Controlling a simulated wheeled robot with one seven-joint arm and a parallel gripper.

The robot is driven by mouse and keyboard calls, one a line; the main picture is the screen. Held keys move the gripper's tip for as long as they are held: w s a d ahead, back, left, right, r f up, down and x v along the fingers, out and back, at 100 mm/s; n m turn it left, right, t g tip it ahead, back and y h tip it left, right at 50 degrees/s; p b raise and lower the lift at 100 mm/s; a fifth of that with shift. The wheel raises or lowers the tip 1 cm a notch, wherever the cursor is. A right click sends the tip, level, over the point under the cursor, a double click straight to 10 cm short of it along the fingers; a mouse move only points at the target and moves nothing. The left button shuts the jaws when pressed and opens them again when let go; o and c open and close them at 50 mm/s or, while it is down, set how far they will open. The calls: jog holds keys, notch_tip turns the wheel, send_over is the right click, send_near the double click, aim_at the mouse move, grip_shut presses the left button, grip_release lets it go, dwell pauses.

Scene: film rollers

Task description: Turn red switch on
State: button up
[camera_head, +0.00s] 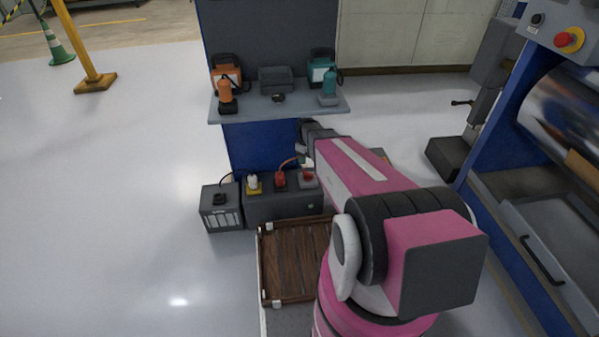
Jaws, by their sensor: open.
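A low grey box (262,207) stands on the floor in front of the blue cabinet. On its top right sits a small red switch (307,176) on a light grey base; its position is too small to read. To its left are a red plug (281,181) with an orange-red cable and a white plug on a yellow base (253,183). My pink arm reaches over from the lower right and covers the box's right end. My gripper (302,150) shows only in part beyond the arm, open, above and behind the red switch, apart from it.
A grey shelf (290,107) above holds orange and teal tools. A smaller grey box (221,208) stands to the left. A brown slatted pallet (293,262) lies in front. A blue roller machine (520,165) stands at right.

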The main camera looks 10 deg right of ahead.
aim_at(305, 171)
notch_tip(305, 171, down, 10)
jog(key=shift+r, duration=0.2)
jog(key=shift+c, duration=0.3)
grip_shut()
